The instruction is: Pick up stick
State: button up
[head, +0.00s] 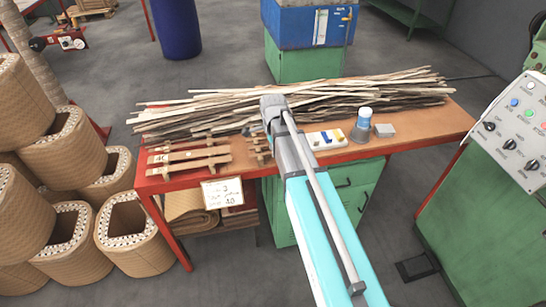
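A long pile of thin wooden sticks (210,110) lies across the back of the workbench (440,126). The sticks are pale and brown, stacked loosely and mostly parallel to the bench's long side. My arm reaches from the bottom right up over the middle of the bench. Its far end covers part of the pile. My gripper's fingers are hidden behind the arm, so I cannot tell whether they touch a stick.
Wooden clamp-like pieces (188,160) lie at the bench's front left. A white tray (327,140), a grey container (361,130) and a small grey block (385,130) sit right of my arm. Coils (135,232) crowd the left floor. A green control cabinet (490,190) stands right.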

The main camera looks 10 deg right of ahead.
jog(key=shift+f, duration=0.15)
dwell(0.5)
grip_shut()
